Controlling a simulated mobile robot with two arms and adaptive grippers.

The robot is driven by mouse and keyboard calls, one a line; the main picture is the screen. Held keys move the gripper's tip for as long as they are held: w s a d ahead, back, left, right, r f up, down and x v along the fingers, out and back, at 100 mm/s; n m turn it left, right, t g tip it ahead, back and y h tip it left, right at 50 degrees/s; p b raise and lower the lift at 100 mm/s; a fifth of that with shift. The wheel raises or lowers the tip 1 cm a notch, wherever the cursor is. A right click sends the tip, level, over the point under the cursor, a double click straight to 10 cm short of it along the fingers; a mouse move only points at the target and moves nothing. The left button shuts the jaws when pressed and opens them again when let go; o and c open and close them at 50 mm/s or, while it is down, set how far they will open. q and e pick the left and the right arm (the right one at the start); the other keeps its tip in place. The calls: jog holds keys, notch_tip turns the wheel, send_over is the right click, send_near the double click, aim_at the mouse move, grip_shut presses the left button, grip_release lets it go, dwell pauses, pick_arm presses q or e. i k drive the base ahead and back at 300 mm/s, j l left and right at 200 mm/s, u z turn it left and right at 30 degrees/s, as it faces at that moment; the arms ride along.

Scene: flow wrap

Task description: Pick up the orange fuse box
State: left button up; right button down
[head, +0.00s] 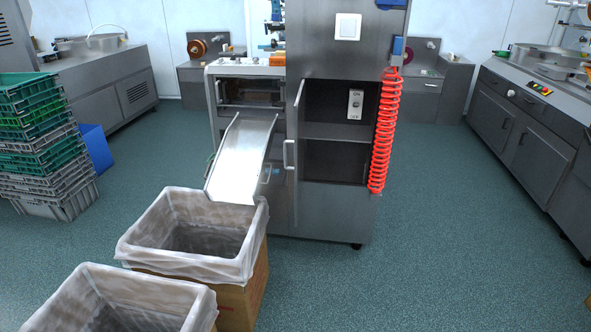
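The cabinet door (296,150) stands swung open toward me. An orange-red coiled hose (384,135) hangs down the machine's right side. Neither of my grippers is in view.
Lined boxes (195,235) (120,300) stand in front at the left, below a metal chute (240,155). Stacked green and grey crates (40,145) are at the far left. A counter (530,130) runs along the right. The floor (440,230) right of the machine is clear.

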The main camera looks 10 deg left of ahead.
aim_at(275, 61)
jog(key=k+j+z, duration=0.1)
jog(key=j, duration=0.3)
jog(key=k+j, duration=0.1)
jog(key=j, duration=0.25)
jog(key=k+j+z, duration=0.15)
jog(key=j, duration=0.2)
jog(key=k+j, duration=0.1)
jog(key=j, duration=0.3)
jog(key=k+j+z, duration=0.15)
jog(key=j, duration=0.2)
jog(key=i+j, duration=0.1)
jog(key=j, duration=0.25)
jog(key=i+j, duration=0.1)
jog(key=j, duration=0.25)
jog(key=i+l, duration=0.1)
jog(key=l, duration=0.95)
jog(key=l+u, duration=0.15)
jog(key=l, duration=0.9)
jog(key=i+l+u, duration=0.1)
jog(key=i+l, duration=0.15)
jog(key=i, duration=0.25)
jog(key=i+l, duration=0.3)
jog(key=i, duration=0.15)
jog(key=i+l+u, duration=0.15)
jog(key=i+l, duration=0.15)
jog(key=i, duration=0.2)
